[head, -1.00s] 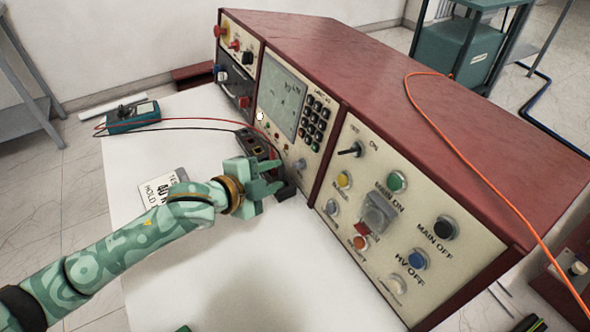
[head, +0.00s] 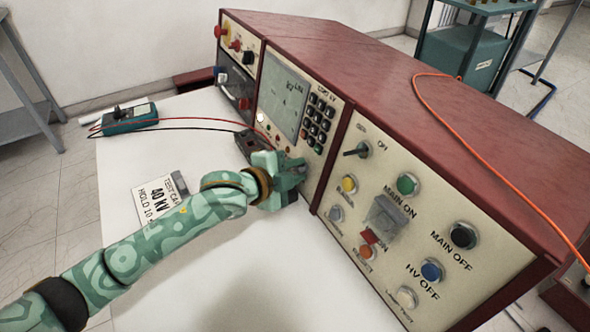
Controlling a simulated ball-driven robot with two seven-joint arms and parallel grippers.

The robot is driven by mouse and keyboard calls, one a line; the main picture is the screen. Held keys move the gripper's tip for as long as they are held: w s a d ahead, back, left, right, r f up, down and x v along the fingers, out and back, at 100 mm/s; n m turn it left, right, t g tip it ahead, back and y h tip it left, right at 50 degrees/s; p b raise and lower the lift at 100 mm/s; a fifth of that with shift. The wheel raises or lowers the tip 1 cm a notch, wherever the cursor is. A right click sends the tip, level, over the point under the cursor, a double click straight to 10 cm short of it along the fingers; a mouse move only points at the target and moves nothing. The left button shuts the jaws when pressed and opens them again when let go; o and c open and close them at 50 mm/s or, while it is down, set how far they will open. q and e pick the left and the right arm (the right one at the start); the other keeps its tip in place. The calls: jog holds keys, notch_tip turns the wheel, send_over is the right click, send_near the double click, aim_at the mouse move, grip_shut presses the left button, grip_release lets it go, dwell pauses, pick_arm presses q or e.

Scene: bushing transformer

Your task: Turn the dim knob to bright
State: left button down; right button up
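The dim knob shows a second ago as a small grey knob low on the middle panel, below the keypad (head: 318,122). It is now hidden by my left gripper (head: 298,176). That green gripper reaches in from the left, with its fingertips at the lower edge of the middle panel, at the knob's place. I cannot tell whether the fingers touch the knob or how far apart they are. The display (head: 283,97) on that panel is lit grey-green with dark text. My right gripper is not in view.
The red-cased console (head: 400,95) stands on a white table (head: 230,270). Its right panel has a switch (head: 357,150) and several buttons. A black terminal block (head: 246,145), a teal meter (head: 130,118) with leads and a label card (head: 158,197) lie left. An orange cable (head: 450,150) crosses the case.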

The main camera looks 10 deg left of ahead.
pick_arm(q)
jog(key=shift+s+r+m+p, duration=0.1)
jog(key=shift+r+m+p, duration=0.05)
jog(key=shift+m+p, duration=0.55)
jog(key=shift+m+t, duration=0.5)
jog(key=shift+f+m+p, duration=0.35)
jog(key=shift+f+m, duration=0.05)
jog(key=shift+m, duration=0.3)
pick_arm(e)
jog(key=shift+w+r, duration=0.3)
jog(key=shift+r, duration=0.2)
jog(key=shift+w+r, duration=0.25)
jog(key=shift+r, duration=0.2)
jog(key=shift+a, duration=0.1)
pick_arm(q)
jog(key=c, duration=1.5)
grip_release()
jog(key=shift+o, duration=0.2)
